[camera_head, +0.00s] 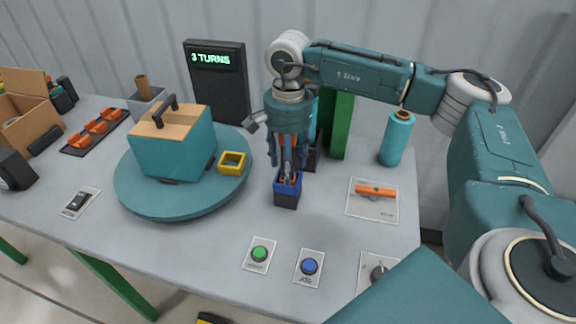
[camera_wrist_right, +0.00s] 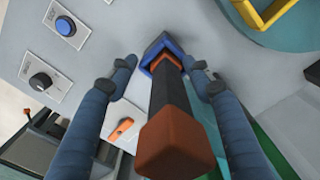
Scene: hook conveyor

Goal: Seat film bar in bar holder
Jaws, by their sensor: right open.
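The film bar (camera_wrist_right: 172,105) is a dark bar with orange ends. In the right wrist view it stands with its far end inside the blue rim of the bar holder (camera_wrist_right: 160,46); how deep it sits is hard to tell. In the head view the small blue-and-dark holder (camera_head: 287,199) stands on the table, with the bar mostly hidden by my fingers above it. My right gripper (camera_head: 287,165) points down over the holder. In the wrist view its open fingers (camera_wrist_right: 163,73) lie on both sides of the bar, with gaps visible. My left gripper is out of view.
A teal turntable (camera_head: 130,188) carries a teal box (camera_head: 178,147) and a yellow frame (camera_head: 232,163). A "3 TURNS" display (camera_head: 218,85) and a teal bottle (camera_head: 396,138) stand behind. Green (camera_head: 260,254) and blue (camera_head: 309,266) buttons and an orange-handled switch (camera_head: 375,191) are nearby.

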